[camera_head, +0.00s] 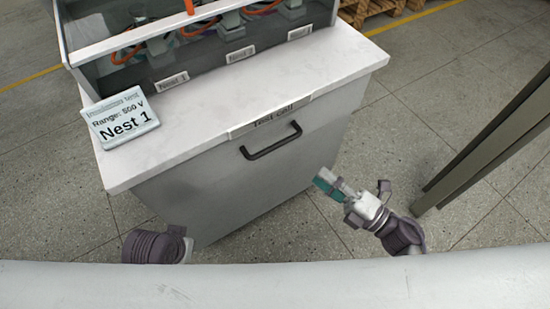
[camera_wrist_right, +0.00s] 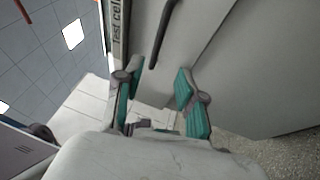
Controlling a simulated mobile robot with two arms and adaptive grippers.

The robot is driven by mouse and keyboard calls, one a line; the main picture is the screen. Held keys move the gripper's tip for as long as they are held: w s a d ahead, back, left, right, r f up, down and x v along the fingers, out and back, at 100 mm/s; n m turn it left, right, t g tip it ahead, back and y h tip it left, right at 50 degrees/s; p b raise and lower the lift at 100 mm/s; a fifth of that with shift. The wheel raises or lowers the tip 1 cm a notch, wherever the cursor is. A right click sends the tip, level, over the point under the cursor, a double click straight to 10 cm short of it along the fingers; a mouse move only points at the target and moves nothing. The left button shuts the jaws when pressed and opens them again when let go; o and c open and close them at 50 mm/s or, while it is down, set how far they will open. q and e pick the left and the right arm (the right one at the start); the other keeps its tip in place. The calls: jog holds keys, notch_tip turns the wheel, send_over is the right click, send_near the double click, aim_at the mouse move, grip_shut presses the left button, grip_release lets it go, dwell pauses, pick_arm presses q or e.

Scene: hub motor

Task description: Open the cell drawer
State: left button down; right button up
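The cell drawer (camera_head: 215,185) is a grey front under a white worktop, with a "Test cell" label (camera_head: 270,119) on its top edge. It looks closed. Its black bar handle (camera_head: 271,141) runs across the upper front. My right gripper (camera_head: 325,180) is to the right of the handle and lower in the picture, apart from it. In the right wrist view its teal fingers (camera_wrist_right: 158,88) are spread, with nothing between them, and the handle (camera_wrist_right: 166,30) lies beyond the fingertips. My left arm shows at the lower left of the head view, but its gripper fingers are not visible.
On the worktop (camera_head: 330,65) stands a clear-fronted enclosure (camera_head: 200,45) with nests and orange cables. A "Nest 1" sign (camera_head: 122,118) stands at the left. A dark post (camera_head: 490,140) rises at the right. A wooden pallet (camera_head: 375,8) lies behind.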

aim_at(275, 145)
jog(key=x, duration=1.4)
jog(key=shift+s+a+r, duration=0.1)
jog(key=shift+s+a, duration=0.05)
jog(key=shift+s, duration=0.05)
grip_shut()
